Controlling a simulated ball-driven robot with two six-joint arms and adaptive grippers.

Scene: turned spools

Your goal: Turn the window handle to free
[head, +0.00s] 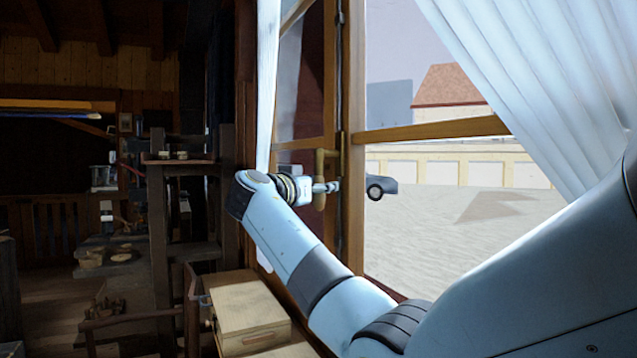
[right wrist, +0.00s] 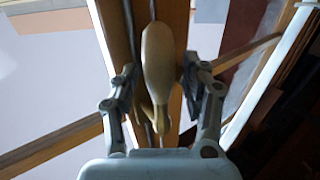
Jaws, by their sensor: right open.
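The brass window handle (head: 320,163) is on the upright wooden frame of the window. In the head view its grip runs up and down. In the right wrist view the handle (right wrist: 158,60) stands lengthwise between the two fingers. My right gripper (head: 328,187) is at the handle, and part of the handle is hidden behind it. In the right wrist view the gripper (right wrist: 159,82) is open, with one finger on each side of the handle. A gap shows at the left finger; whether the right finger touches is unclear. My left gripper is not in view.
White curtains hang left (head: 266,90) and right (head: 540,80) of the window. A dark workbench with shelves (head: 165,200) is at the left. The window panes look onto a paved yard.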

